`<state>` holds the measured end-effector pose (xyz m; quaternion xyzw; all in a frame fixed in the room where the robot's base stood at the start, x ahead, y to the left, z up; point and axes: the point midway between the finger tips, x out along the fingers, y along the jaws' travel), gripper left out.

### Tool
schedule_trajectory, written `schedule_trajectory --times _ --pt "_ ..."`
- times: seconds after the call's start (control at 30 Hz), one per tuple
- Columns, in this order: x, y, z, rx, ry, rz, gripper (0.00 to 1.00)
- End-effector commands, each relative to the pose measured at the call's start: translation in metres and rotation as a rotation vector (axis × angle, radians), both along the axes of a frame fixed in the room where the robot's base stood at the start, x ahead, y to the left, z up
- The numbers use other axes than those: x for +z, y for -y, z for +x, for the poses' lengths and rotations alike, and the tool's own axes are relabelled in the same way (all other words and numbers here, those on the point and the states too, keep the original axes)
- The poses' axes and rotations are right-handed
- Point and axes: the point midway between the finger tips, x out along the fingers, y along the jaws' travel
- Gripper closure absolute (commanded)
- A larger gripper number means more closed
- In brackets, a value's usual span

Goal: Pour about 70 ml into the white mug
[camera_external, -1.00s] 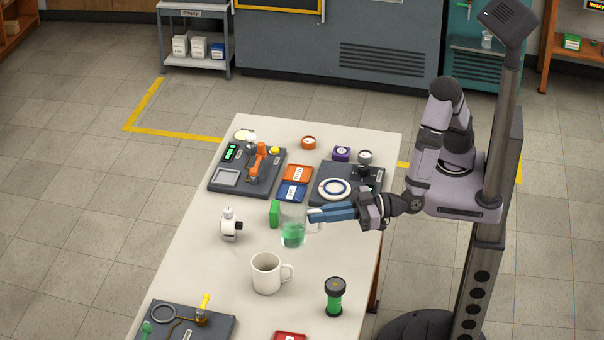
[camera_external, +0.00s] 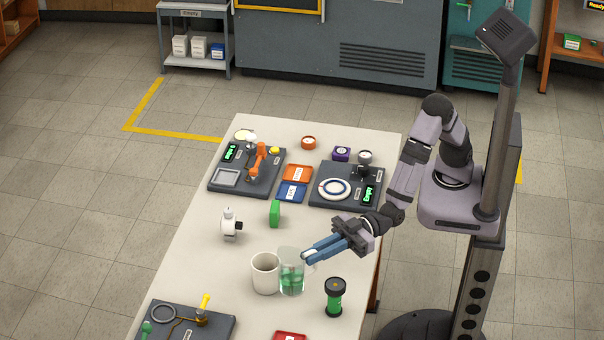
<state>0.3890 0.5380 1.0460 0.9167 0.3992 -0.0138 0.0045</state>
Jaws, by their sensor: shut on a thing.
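The white mug (camera_external: 264,275) stands upright on the table. A clear glass jug (camera_external: 291,272) with green liquid in its lower part is just right of the mug, upright, hiding the mug's handle side. My gripper (camera_external: 306,257) has blue fingers and is shut on the jug's handle from the right. Whether the jug touches the table or the mug I cannot tell. I cannot see the inside bottom of the mug.
A black-capped green cylinder (camera_external: 334,297) stands right of the jug. Dark test panels lie at the back and at the front left (camera_external: 176,328). The table left of the mug is clear.

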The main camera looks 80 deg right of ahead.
Motion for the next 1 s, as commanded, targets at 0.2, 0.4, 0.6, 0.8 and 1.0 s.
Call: schedule_trajectory --times 0.2,0.4,0.6,0.8,1.0 --pt "-0.029 0.0 0.0 -0.001 0.001 0.001 1.0" --pt "-0.039 0.0 0.0 0.0 0.002 0.002 1.0" --pt "-0.039 0.0 0.0 0.0 0.002 0.004 1.0" --pt "-0.042 0.001 0.001 -0.002 -0.008 0.014 1.0" --pt "-0.053 0.005 0.004 -0.004 -0.054 0.057 1.0"
